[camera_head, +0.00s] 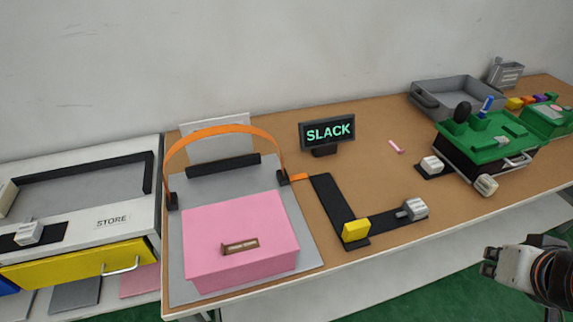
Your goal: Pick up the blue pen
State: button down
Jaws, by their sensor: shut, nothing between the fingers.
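A small blue upright object (487,104), which looks like the blue pen, leans on top of the green fixture (490,137) at the right of the table. It is small in the view, so its details are unclear. My gripper (489,262) is at the lower right, in front of the table's front edge. It is shut and empty, well apart from the blue pen and nearer to me.
A grey tray (458,96) stands behind the green fixture. White knobs (414,208) and (486,185) sit near the table's front edge. A pink box (240,238), an orange arch (222,131) and a SLACK sign (327,132) are further left.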

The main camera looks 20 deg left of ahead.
aim_at(489, 101)
jog(key=u, duration=1.35)
jog(key=z, duration=1.45)
jog(key=i+l+u, duration=0.25)
jog(key=u, duration=0.15)
jog(key=i+l+u, duration=0.25)
jog(key=u, duration=0.15)
jog(key=i+l+u, duration=0.15)
jog(key=l+u, duration=0.2)
jog(key=l, duration=0.15)
jog(key=k+j+u, duration=0.15)
jog(key=j, duration=0.1)
